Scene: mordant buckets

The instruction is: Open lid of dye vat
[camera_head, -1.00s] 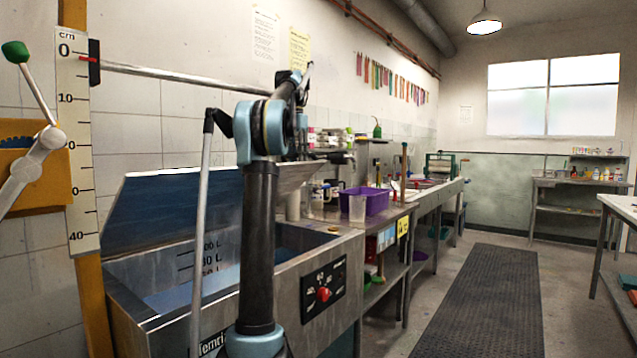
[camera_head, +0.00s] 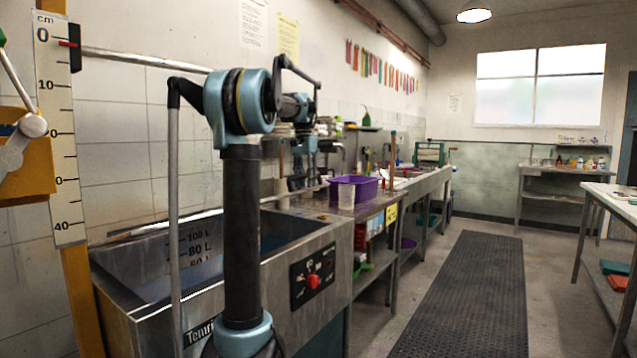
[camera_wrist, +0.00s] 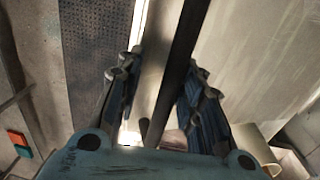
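The dye vat (camera_head: 330,250) is a steel tank with a red dial and litre marks inside its back wall. Its interior shows. Its lid appears nearly edge-on as a thin pale strip (camera_head: 150,229) along the back; its exact angle is hard to tell. My gripper (camera_head: 300,178) is small and dark over the vat's far right end, near the strip's far end. In the wrist view its two fingers (camera_wrist: 160,85) stand apart, with a long dark bar (camera_wrist: 183,60) between them. I cannot tell whether they touch the bar.
A counter beyond the vat holds a purple bin (camera_head: 354,187) and a pale cup (camera_head: 346,199). A dark floor mat (camera_head: 465,290) lies in the clear aisle. A table (camera_head: 600,192) stands at right. A measuring board (camera_head: 60,130) stands at left.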

